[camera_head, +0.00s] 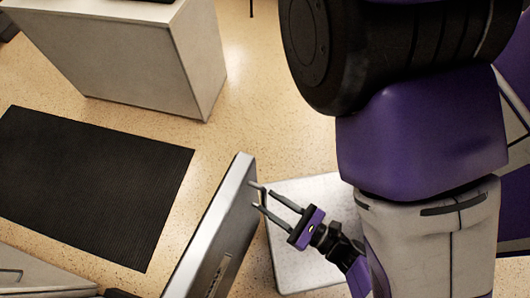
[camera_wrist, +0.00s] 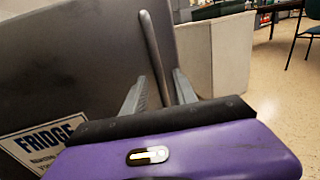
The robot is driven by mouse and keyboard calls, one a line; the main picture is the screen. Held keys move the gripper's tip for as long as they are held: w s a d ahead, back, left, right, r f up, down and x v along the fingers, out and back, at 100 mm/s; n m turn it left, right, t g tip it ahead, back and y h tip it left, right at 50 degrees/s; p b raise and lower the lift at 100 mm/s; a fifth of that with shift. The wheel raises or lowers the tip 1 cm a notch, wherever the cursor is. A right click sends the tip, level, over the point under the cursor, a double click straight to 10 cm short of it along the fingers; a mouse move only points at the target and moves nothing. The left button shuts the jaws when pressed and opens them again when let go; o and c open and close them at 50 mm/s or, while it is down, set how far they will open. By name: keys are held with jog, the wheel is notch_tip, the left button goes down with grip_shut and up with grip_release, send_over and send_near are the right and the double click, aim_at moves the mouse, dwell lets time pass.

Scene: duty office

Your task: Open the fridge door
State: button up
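The fridge door (camera_head: 225,246) is a grey upright slab with a pale silver top edge, left of my gripper in the head view. Floor shows on both sides of it; its hinge side runs out of the picture, and I cannot tell how wide it stands open. In the wrist view the door (camera_wrist: 75,65) is a dark grey face with a white FRIDGE sign (camera_wrist: 42,142). Its slim bar handle (camera_wrist: 152,48) passes between my fingers. My gripper (camera_head: 258,197) has its fingers apart around the handle; in the wrist view (camera_wrist: 160,92) I see no clear grip.
A black floor mat (camera_head: 90,185) lies left of the door. A pale cabinet (camera_head: 140,60) stands beyond it. A chair (camera_wrist: 308,35) stands far right in the wrist view. Grey furniture (camera_head: 40,275) is at the lower left. Floor between mat and door is clear.

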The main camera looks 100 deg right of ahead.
jog(key=v, duration=0.5)
dwell(0.6)
